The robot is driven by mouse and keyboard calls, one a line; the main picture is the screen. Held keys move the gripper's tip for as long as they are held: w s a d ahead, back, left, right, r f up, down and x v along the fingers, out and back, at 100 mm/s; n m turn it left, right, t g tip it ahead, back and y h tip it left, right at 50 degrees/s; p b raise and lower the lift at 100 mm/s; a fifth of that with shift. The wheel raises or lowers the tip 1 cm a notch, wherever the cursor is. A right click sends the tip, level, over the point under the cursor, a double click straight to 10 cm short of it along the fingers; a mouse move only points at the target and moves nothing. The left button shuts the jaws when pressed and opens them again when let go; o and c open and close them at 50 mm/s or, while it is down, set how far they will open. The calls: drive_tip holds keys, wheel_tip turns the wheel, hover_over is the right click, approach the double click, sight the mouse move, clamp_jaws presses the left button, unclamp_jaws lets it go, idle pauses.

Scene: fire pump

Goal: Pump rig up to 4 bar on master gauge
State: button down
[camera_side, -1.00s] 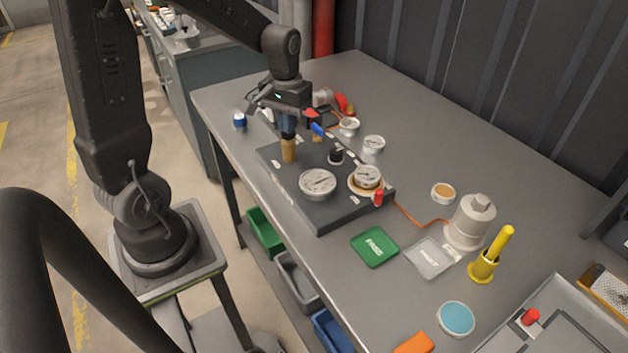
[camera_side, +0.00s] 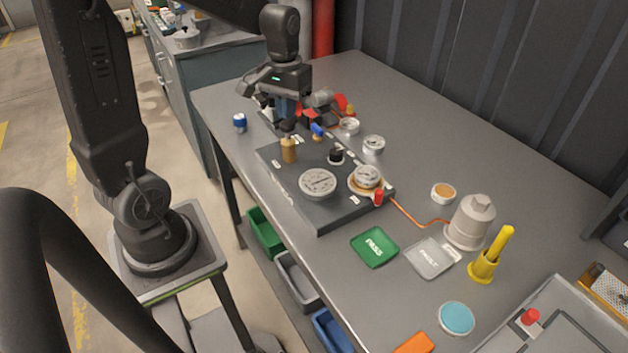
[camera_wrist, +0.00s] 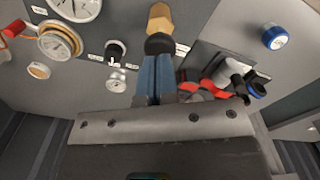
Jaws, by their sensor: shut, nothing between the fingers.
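The dark pump rig (camera_side: 283,188) lies on the grey table. The large white gauge (camera_side: 318,183) is on its front part, and a smaller gauge on an orange-brown ring (camera_side: 367,178) sits to its right. The two gauges also show at the upper left of the wrist view. A brass-coloured cylinder (camera_side: 289,150) stands on the rig, and it shows at the top of the wrist view (camera_wrist: 160,18). My gripper (camera_side: 287,126) is shut and empty, behind the cylinder in the side view. In the wrist view its fingertips (camera_wrist: 160,48) overlap a black part below the cylinder; contact is unclear. Dial readings are too small to tell.
A black knob (camera_side: 336,156), a blue-handled part (camera_side: 317,131) and red parts are near my gripper. A blue-and-white cap (camera_side: 240,121) sits left. Green PASS (camera_side: 375,246) and grey FAULT (camera_side: 429,257) plates lie in front of a pale canister (camera_side: 470,222).

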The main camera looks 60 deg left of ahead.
drive_tip(key=shift+f, duration=1.9)
drive_tip(key=shift+r, duration=1.9)
wheel_tip(320, 180, up, 7)
